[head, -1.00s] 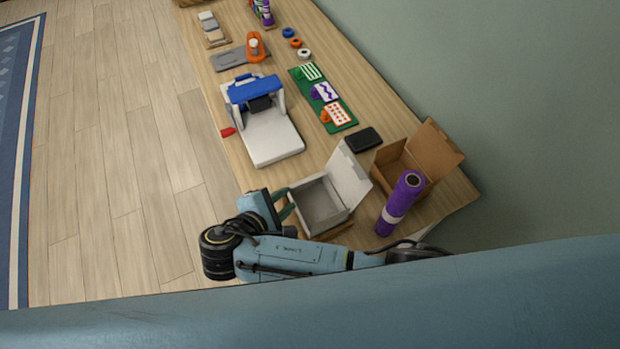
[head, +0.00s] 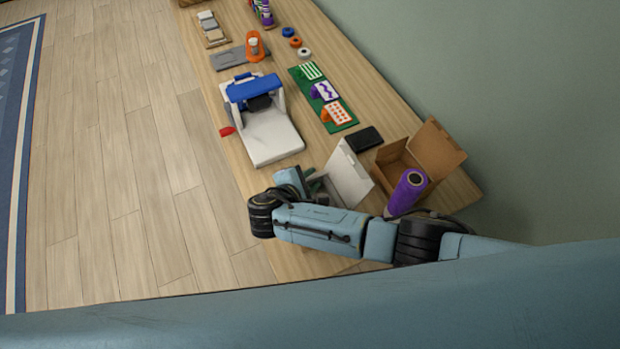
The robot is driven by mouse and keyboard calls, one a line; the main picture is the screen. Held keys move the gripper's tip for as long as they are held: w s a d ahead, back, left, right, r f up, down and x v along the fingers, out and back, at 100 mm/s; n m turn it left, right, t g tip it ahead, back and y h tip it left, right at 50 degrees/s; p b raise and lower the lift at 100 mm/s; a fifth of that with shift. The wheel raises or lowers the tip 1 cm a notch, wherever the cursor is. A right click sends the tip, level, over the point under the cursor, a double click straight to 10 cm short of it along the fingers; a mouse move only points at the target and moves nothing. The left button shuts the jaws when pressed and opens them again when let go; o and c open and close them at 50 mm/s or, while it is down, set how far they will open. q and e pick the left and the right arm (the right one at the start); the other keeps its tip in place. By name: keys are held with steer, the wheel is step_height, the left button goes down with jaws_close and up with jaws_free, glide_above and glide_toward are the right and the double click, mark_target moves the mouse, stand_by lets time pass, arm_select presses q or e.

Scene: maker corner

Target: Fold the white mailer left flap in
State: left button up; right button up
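The white mailer (head: 350,176) stands at the near end of the bench with its lid raised. My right arm covers most of its body, and I cannot make out its left flap. My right gripper (head: 314,184) is at the mailer's left side, its dark fingers overlapping the box opening in the picture. I cannot tell whether the fingers are apart or touch the flap. My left gripper is not in view.
An open brown box (head: 397,160) and a purple roll (head: 408,190) stand right of the mailer. A black flat item (head: 364,139) lies behind it. A white and blue press (head: 270,135) stands further back. Bare bench shows between press and mailer.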

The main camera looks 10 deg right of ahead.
jaws_close()
steer(key=shift+s+f+m+t, duration=0.2)
steer(key=shift+s+m+t, duration=0.1)
steer(key=shift+t, duration=0.2)
steer(key=shift+w, duration=0.1)
jaws_free()
